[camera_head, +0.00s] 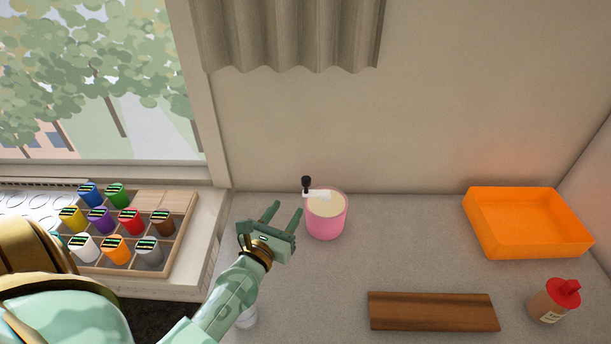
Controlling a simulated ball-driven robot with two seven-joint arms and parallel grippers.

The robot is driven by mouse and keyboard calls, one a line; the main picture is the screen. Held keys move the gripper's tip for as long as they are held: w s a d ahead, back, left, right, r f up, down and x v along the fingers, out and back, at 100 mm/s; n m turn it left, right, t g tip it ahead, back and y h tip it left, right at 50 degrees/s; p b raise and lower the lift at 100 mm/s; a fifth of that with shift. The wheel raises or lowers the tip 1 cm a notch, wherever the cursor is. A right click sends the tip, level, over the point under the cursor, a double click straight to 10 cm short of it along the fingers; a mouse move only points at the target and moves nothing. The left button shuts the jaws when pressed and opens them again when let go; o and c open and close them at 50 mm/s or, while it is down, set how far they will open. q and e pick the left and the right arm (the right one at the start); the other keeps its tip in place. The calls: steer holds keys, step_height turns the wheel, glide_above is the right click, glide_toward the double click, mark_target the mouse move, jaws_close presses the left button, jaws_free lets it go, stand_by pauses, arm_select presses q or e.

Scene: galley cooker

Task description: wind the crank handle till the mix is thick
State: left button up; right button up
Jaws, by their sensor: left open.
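A pink pot (326,222) stands upright on the grey counter, filled near its rim with a smooth cream-coloured mix (327,205). A white crank arm (317,194) lies across its top, with a black crank handle (306,183) standing up at its left end. My left gripper (287,208) is open and empty, just left of the pot, its fingers pointing up and toward the pot and handle. It appears apart from the handle. How thick the mix is cannot be told. My right gripper is not in view.
An orange tray (480,240) sits at the right. A wooden board (433,311) and a red-capped bottle (553,302) lie in front of it. A wooden rack (187,224) of coloured jars is at the left. Counter between pot and tray is clear.

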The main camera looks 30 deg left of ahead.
mark_target(304, 183)
arm_select(q)
steer(key=w, duration=0.4)
steer(key=w+a, duration=0.1)
steer(key=w, duration=0.3)
steer(key=w+a, duration=0.1)
steer(key=w, duration=0.3)
steer(key=shift+w, duration=0.2)
jaws_close()
